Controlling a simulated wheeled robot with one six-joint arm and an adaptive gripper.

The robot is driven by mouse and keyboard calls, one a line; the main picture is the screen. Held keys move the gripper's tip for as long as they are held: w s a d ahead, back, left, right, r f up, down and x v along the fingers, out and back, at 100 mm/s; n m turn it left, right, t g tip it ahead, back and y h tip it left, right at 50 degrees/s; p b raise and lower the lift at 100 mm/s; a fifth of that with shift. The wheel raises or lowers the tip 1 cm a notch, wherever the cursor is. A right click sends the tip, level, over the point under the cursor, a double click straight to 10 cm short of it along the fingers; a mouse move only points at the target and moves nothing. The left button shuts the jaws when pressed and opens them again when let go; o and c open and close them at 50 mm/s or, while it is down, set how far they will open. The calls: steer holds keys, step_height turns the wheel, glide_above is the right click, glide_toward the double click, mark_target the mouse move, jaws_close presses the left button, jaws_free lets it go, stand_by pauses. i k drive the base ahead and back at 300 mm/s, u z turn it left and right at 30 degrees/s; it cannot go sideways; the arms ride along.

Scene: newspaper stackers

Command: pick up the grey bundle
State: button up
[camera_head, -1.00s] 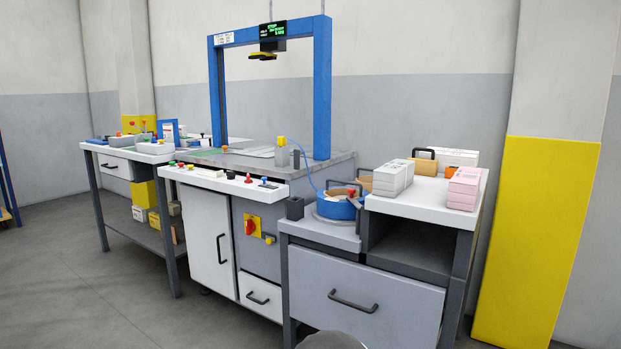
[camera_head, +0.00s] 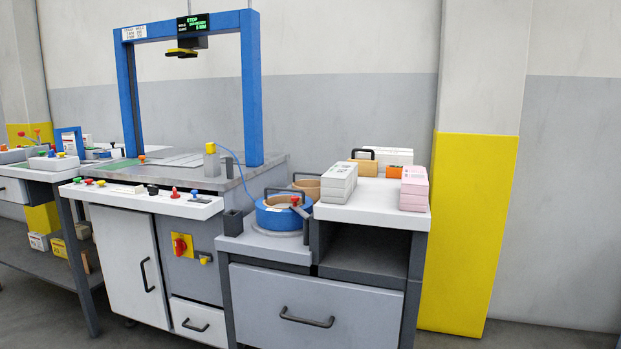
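A light grey bundle (camera_head: 338,183), a stack of flat bound sheets, sits on the left part of the raised white shelf top (camera_head: 370,214) at the right of the bench. A pink bundle (camera_head: 414,188) stands to its right, apart from it. A white bundle (camera_head: 388,156) lies behind, at the back of the shelf, partly hidden by a brown block with a dark handle (camera_head: 362,166). My gripper is not in view.
A blue tape reel (camera_head: 283,213) on a lower grey surface stands just left of the shelf. A blue arch (camera_head: 252,90) rises farther left. A yellow wall panel (camera_head: 467,240) is at the right.

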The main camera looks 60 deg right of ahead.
mark_target(339, 184)
steer(key=i, duration=1.4)
steer(key=z, duration=3.7)
